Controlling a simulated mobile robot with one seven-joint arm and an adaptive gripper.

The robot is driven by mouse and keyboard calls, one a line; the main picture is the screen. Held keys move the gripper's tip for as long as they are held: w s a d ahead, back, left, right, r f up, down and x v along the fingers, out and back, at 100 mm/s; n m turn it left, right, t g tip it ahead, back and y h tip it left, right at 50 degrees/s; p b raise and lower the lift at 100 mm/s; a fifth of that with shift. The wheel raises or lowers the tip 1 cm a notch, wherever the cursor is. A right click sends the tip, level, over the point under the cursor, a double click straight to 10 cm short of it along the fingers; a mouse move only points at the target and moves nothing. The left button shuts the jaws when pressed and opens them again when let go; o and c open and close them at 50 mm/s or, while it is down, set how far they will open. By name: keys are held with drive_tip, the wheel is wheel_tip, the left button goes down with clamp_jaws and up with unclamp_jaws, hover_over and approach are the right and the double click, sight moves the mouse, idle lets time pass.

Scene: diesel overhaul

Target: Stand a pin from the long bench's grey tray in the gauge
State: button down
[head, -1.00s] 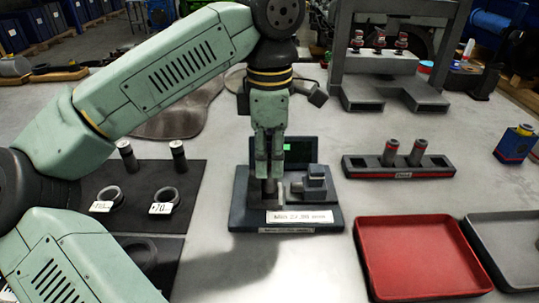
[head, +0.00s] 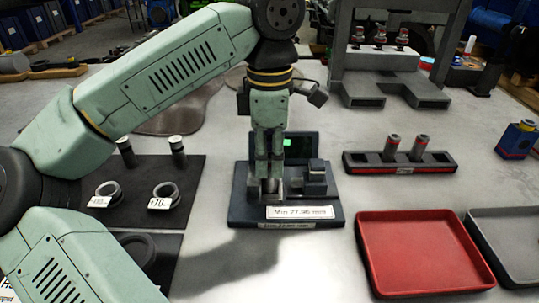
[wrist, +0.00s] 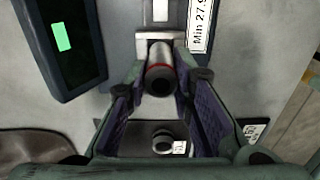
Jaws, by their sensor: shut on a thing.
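The gauge (head: 240,212) is a dark block on the bench with a small screen showing a green patch and a white label reading "Min 27.96 mm". My gripper (head: 267,180) is over the gauge's left part, pointing down, shut on a metal pin (head: 269,187). In the wrist view the pin (wrist: 159,76) shows end-on between the fingers, with a red ring and a dark bore. The pin looks upright at the gauge's metal seat; whether its foot touches the seat cannot be told. The grey tray (head: 480,232) is at the right edge, partly cut off; its visible floor is empty.
A red tray (head: 365,255) lies left of the grey tray. A dark rack (head: 354,163) holding two pins stands behind it. A black mat (head: 195,205) with pins and tagged rings lies left. A grey press-like frame (head: 350,92) stands at the back. Bare bench surrounds the gauge.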

drive_tip(key=shift+f, duration=0.2)
drive_tip(key=shift+f+b, duration=0.3)
drive_tip(key=shift+b, duration=0.1)
drive_tip(key=c, duration=1.3)
unclamp_jaws()
drive_tip(key=o, duration=0.4)
